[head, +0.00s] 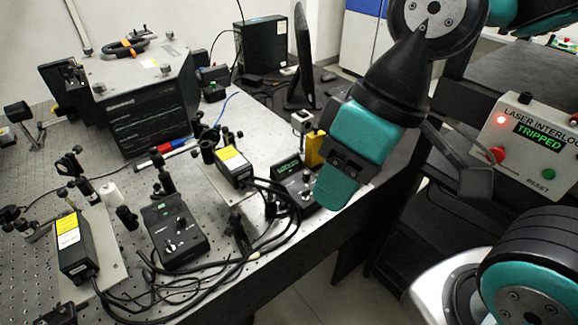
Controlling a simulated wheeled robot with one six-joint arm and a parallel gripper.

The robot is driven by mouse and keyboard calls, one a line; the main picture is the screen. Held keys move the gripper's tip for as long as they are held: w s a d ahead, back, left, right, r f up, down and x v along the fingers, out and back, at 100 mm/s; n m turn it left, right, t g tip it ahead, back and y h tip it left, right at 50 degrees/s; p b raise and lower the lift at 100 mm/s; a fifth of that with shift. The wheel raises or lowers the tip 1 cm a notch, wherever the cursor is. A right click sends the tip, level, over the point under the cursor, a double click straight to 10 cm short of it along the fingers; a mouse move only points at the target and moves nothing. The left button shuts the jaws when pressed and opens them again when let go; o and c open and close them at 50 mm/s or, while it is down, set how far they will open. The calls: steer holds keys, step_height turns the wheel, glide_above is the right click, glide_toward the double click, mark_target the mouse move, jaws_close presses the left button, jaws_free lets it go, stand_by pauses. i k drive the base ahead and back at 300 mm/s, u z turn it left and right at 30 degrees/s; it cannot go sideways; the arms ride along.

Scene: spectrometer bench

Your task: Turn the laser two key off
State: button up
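Two black laser control boxes stand on the perforated bench. I cannot read which box is laser two. My gripper (335,188) points down just right of the lit box and partly overlaps it in the view. Its fingertips are seen from behind, so the opening and any contact are hidden.
Laser heads with yellow labels (233,160) (70,235) and loops of black cable (262,240) lie around the boxes. A large black instrument (150,110) and a monitor (302,65) stand behind. An interlock panel (535,140) at the right reads TRIPPED, with a red light.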

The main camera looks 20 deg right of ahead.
mark_target(305, 193)
steer(key=k, duration=1.3)
steer(key=u, duration=0.75)
steer(key=i, duration=1.5)
steer(key=z, duration=0.8)
